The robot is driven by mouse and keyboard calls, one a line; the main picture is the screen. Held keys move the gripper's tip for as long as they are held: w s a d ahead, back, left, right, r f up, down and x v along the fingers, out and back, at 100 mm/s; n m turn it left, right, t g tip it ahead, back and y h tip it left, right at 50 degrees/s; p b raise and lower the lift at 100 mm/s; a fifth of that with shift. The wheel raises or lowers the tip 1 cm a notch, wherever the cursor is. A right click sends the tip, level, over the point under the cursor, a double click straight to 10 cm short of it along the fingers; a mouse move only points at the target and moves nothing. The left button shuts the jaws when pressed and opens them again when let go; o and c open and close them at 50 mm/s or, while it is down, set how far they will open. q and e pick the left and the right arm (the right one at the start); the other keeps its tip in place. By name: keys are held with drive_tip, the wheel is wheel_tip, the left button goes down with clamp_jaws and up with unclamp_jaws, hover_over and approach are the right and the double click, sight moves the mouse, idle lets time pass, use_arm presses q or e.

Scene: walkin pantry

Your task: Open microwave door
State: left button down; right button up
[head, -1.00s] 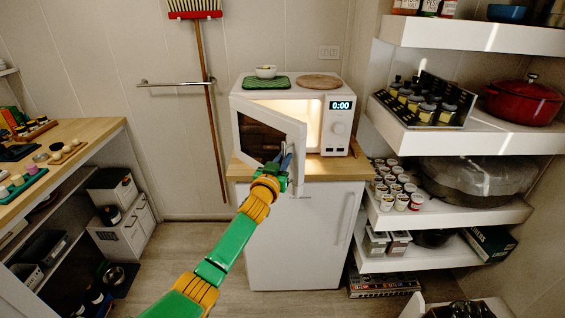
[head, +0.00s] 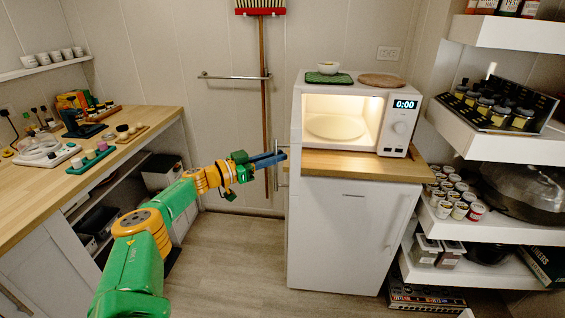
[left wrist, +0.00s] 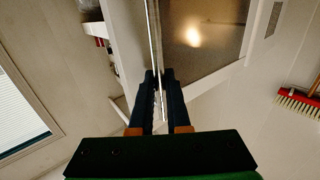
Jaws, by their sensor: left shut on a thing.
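The white microwave (head: 398,140) stands on a wooden-topped cabinet. Its lit cavity with a round glass plate (head: 335,126) is in plain sight. The door is swung far out to the left and shows almost edge-on in the head view (head: 296,112). The left wrist view shows the door's dark window (left wrist: 207,42) and the thin door handle (left wrist: 154,42). My left gripper (head: 282,157) is at the outer side of the door; in the left wrist view its blue fingers (left wrist: 157,92) are shut on the handle. My right gripper is not in view.
Loaded shelves stand at the right, a counter (head: 90,185) at the left. A broom (head: 263,100) hangs behind. The floor between is clear.

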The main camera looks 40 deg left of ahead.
use_arm(q)
drive_tip(key=shift+s+a+r, duration=0.15)
drive_tip(key=shift+a+r, duration=0.05)
drive_tip(key=shift+a, duration=0.15)
drive_tip(key=c, duration=0.9)
unclamp_jaws()
drive_tip(key=shift+f, duration=0.1)
drive_tip(key=shift+d, duration=0.1)
drive_tip(key=shift+b+v, duration=1.15)
drive_tip(key=shift+v, duration=2.25)
